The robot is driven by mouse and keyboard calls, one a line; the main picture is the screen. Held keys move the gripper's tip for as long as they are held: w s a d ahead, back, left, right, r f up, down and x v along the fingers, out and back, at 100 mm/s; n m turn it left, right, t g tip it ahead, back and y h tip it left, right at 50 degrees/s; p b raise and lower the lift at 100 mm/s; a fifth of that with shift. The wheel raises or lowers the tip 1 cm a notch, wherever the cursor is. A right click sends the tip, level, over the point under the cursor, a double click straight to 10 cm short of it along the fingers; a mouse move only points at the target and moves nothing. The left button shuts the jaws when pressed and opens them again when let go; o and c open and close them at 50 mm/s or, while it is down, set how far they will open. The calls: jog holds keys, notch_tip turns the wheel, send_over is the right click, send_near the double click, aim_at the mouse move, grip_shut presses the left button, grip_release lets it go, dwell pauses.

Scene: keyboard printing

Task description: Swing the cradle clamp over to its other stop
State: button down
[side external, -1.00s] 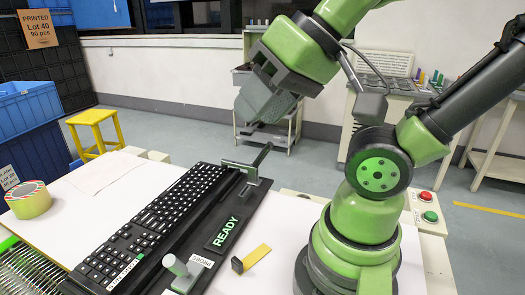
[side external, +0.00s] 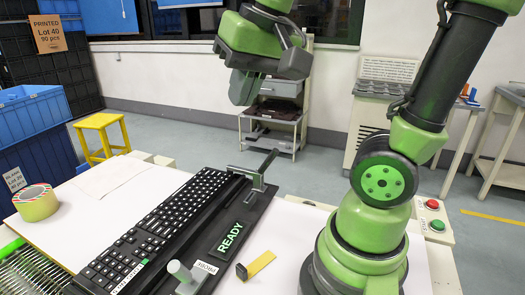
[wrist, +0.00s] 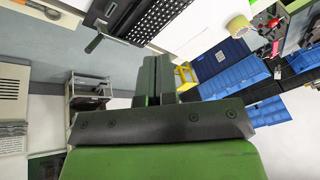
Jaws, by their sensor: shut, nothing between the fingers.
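A black keyboard (side external: 155,230) lies in a dark cradle (side external: 218,217) on the white table. The cradle clamp (side external: 250,180) is at the cradle's far end. Its grey bar reaches toward the keyboard's far end, and its black handle points up and away to the right. In the wrist view the clamp (wrist: 96,42) shows upper left, beside the keyboard (wrist: 150,25). My gripper (side external: 241,97) is shut and empty, in the air above and beyond the clamp, apart from it. Its fingers (wrist: 158,65) point toward the table in the wrist view. Whether the bar touches the keyboard is unclear.
A grey upright peg (side external: 182,272) and a yellow-handled tool (side external: 257,264) are near the cradle's near end. A green READY sign (side external: 230,237) lies on the cradle. A tape roll (side external: 36,202) sits on the left. Air around my gripper is free.

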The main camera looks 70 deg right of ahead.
jog(key=w+d+f+m+g+h, duration=0.2)
jog(key=w+d+m+g, duration=0.2)
jog(key=w+d, duration=0.3)
jog(key=m+g+h, duration=0.3)
jog(key=m+g, duration=0.1)
jog(key=m, duration=0.2)
send_near(272, 153)
jog(key=w+d+f, duration=0.1)
jog(key=d+f, duration=0.3)
jog(key=f, duration=0.2)
jog(key=shift+s+f, duration=0.6)
jog(key=shift+f, duration=0.1)
jog(key=shift+s+f, duration=0.1)
jog(key=shift+s, duration=0.3)
jog(key=shift+s+f, duration=0.25)
jog(key=shift+s, duration=0.6)
jog(key=shift+s+f, duration=0.9)
jog(key=shift+f, duration=0.2)
jog(key=shift+s+f, duration=0.85)
jog(key=shift+f, duration=0.3)
jog(key=shift+s+f, duration=0.9)
jog(key=shift+f, duration=0.2)
